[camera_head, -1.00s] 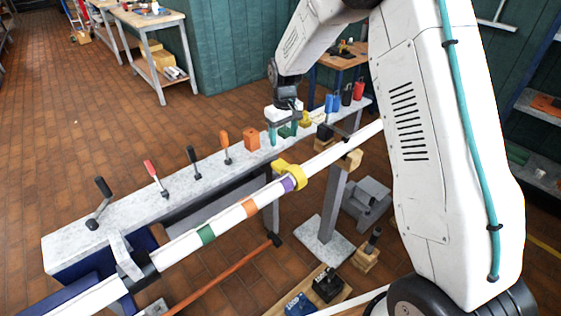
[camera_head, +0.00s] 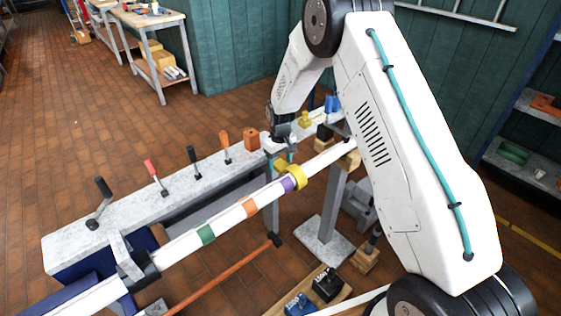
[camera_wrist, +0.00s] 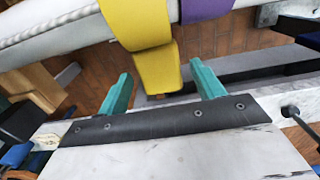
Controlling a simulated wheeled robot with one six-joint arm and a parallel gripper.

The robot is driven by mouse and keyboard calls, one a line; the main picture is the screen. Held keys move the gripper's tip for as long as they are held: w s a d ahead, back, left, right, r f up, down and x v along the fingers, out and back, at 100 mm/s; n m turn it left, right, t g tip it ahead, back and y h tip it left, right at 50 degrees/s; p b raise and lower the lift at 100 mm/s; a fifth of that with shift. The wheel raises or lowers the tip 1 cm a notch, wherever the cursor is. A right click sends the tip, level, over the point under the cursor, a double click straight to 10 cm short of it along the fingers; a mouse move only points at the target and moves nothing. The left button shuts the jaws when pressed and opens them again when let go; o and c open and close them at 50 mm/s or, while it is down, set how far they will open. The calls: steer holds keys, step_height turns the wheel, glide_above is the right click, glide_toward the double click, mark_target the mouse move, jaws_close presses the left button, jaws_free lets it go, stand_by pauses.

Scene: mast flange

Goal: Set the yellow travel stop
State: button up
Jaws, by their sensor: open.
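The yellow travel stop (camera_head: 298,177) is a collar around a white tube (camera_head: 225,219), right beside a purple band (camera_head: 288,184). It also shows at the top of the wrist view (camera_wrist: 136,22), with a yellow tab (camera_wrist: 158,68) sticking out towards me and the purple band (camera_wrist: 205,8) to its right. My gripper (camera_head: 281,157) is beside the collar on the bench side. In the wrist view its two teal fingers (camera_wrist: 162,86) are open, one on each side of the tab's end. Gaps show between tab and fingers.
An orange band (camera_head: 250,208) and a green band (camera_head: 206,233) mark the tube further left. Behind the tube, a grey bench (camera_head: 130,208) carries several handled tools and an orange block (camera_head: 251,139). A post (camera_head: 333,205) stands under the tube at right.

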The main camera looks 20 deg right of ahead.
steer(key=c, duration=1.4)
steer(key=w+d, duration=0.4)
steer(key=d, duration=0.5)
steer(key=shift+d, duration=0.35)
steer(key=shift+r, duration=0.1)
steer(key=o, duration=1.4)
steer(key=shift+d, duration=0.2)
steer(key=shift+a, duration=0.1)
steer(key=shift+a, duration=0.1)
